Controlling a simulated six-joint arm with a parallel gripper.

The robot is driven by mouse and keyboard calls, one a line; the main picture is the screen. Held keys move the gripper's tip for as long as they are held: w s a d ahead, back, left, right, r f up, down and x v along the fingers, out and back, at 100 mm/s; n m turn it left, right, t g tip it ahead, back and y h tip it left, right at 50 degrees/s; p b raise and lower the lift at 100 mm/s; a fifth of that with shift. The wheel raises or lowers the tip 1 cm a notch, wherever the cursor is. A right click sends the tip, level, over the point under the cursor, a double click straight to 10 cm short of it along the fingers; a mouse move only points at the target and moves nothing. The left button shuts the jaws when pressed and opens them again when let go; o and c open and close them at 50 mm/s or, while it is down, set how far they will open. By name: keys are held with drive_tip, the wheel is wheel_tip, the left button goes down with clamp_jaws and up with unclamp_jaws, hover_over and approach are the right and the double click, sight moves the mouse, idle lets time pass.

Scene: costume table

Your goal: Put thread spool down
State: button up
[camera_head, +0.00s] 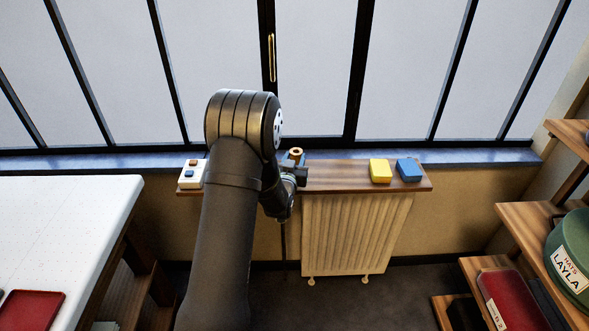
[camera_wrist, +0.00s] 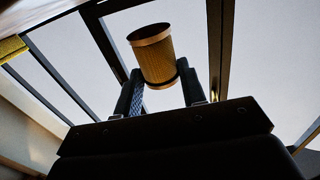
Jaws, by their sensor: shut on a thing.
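The thread spool (camera_wrist: 157,60) is a gold-brown cylinder with a dark top and copper-coloured rims. In the wrist view my gripper (camera_wrist: 157,82) is shut on it, with one dark finger on each side. The spool stands slightly tilted in that view, against the bright window. In the head view the spool (camera_head: 295,154) shows small beside my gripper (camera_head: 296,164), over the wooden shelf (camera_head: 340,176) on top of the radiator. My arm hides part of the shelf. I cannot tell whether the spool touches the shelf.
A white block (camera_head: 191,180) with small coloured parts sits at the shelf's left end. A yellow block (camera_head: 380,170) and a blue block (camera_head: 408,170) sit at its right. The shelf between gripper and yellow block is clear. The window sill (camera_head: 470,157) runs behind.

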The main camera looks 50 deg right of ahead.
drive_tip(key=shift+f, duration=2)
drive_tip(key=shift+f, duration=0.2)
drive_tip(key=o, duration=1.1)
drive_tip(key=shift+c, duration=0.2)
drive_tip(key=shift+r, duration=0.1)
drive_tip(key=shift+r, duration=0.1)
drive_tip(key=v, duration=1.1)
drive_tip(key=shift+o, duration=0.4)
drive_tip(key=shift+s+a, duration=0.2)
drive_tip(key=shift+a, duration=0.3)
